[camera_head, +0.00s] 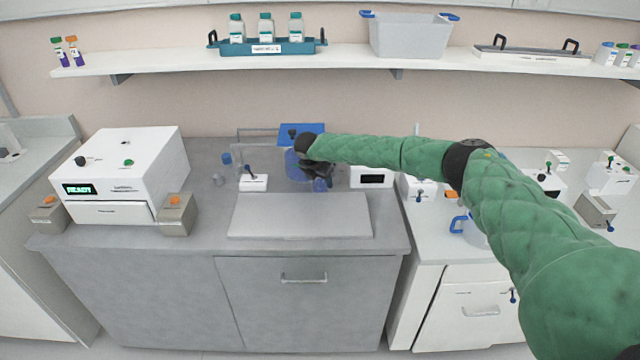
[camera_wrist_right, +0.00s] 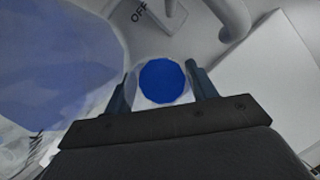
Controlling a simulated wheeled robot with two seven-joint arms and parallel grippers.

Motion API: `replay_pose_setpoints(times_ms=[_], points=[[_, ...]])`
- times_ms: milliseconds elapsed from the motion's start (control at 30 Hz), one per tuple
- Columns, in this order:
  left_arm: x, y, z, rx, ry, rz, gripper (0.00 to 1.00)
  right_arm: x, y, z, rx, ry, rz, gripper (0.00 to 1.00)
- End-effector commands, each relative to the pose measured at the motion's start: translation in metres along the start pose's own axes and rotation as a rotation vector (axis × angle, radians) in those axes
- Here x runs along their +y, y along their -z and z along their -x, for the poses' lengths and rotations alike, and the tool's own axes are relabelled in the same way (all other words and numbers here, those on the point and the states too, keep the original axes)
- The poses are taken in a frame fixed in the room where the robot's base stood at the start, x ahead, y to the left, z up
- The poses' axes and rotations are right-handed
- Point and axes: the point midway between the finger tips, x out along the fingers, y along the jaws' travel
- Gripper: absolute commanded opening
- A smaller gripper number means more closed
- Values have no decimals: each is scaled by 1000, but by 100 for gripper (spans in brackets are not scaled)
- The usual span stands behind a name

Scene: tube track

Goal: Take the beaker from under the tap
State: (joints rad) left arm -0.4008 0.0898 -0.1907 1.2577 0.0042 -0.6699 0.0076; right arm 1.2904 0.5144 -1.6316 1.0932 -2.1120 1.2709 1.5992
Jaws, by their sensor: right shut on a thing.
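My right gripper (camera_head: 318,172) reaches in over the back of the grey bench, in front of a clear container with blue contents (camera_head: 297,165). In the right wrist view its fingers (camera_wrist_right: 163,88) stand on either side of the beaker, whose round blue contents (camera_wrist_right: 162,80) show between them. The gripper is shut on the beaker, which shows small and blue below it in the head view (camera_head: 320,185). My left gripper is not in view.
A pale flat board (camera_head: 300,216) lies clear at the bench front. A small white box with a lever (camera_head: 253,183) stands left of the gripper, and a white box with a dark display (camera_head: 371,178) right. A READY machine (camera_head: 125,165) stands further left.

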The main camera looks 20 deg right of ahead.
Motion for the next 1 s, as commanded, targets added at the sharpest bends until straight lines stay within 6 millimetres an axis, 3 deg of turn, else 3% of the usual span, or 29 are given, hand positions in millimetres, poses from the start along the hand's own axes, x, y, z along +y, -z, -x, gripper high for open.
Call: replay_pose_setpoints(times_ms=[367, 400, 500, 1000], points=[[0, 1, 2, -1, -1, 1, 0, 0, -1, 0, 0, 0, 0, 34], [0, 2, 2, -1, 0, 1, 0, 0, -1, 0, 0, 0, 0, 65], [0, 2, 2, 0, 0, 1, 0, 1, -1, 0, 0, -1, 0, 82], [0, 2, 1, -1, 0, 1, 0, 3, -2, 2, -1, -6, -1, 82]])
